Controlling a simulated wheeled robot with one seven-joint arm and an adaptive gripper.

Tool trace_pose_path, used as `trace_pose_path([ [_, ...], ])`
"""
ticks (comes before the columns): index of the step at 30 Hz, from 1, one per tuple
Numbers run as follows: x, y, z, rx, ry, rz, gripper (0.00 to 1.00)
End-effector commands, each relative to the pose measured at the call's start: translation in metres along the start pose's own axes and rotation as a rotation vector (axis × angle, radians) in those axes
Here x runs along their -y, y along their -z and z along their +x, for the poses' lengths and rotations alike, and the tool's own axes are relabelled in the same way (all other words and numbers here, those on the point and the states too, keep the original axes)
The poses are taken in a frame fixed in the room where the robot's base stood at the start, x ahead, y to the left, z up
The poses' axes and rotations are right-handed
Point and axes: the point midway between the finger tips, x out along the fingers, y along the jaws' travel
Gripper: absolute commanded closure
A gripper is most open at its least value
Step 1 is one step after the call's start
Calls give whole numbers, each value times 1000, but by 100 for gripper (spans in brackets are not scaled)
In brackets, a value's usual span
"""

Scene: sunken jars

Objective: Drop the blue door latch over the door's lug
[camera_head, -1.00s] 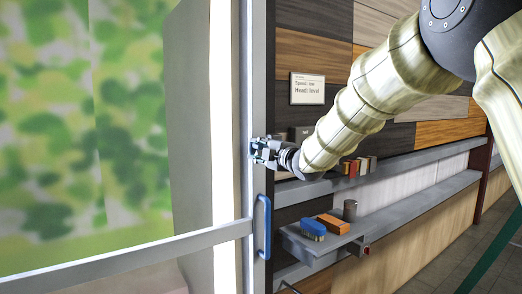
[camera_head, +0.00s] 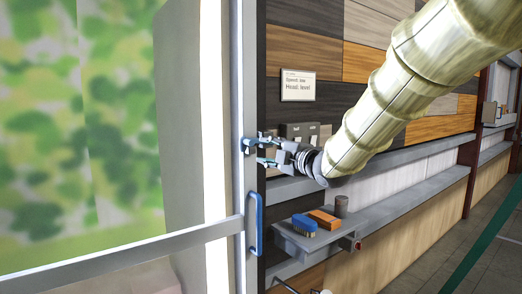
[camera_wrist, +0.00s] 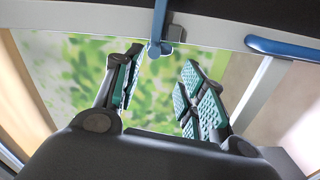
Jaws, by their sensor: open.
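The blue door latch (camera_wrist: 159,28) is a bar crossing the door's grey edge at the top of the wrist view. A small grey block, seemingly the lug (camera_wrist: 175,33), sits right beside it; I cannot tell whether the latch is over it. In the head view, a little of the latch's blue (camera_head: 246,146) shows at the door's edge. My gripper (camera_head: 263,149) is open just right of it, fingers apart. In the wrist view, nothing is between the fingertips (camera_wrist: 162,60), and the latch's end is just beyond them.
A blue handle (camera_head: 255,223) is on the door edge below my gripper. To the right, a grey shelf (camera_head: 290,240) carries a blue brush (camera_head: 304,225), an orange block (camera_head: 323,217) and a grey can (camera_head: 341,205). A sign (camera_head: 298,86) hangs on the wood-panelled wall.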

Motion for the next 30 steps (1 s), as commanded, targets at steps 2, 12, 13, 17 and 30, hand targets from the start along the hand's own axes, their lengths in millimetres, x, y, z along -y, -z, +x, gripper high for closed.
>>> trace_pose_path([
  [2,0,0,-9,0,0,0,59],
  [12,0,0,-21,0,1,0,59],
  [13,0,0,-21,0,1,0,59],
  [17,0,0,-20,0,0,0,65],
  [30,-52,-4,-4,144,1,499,100],
])
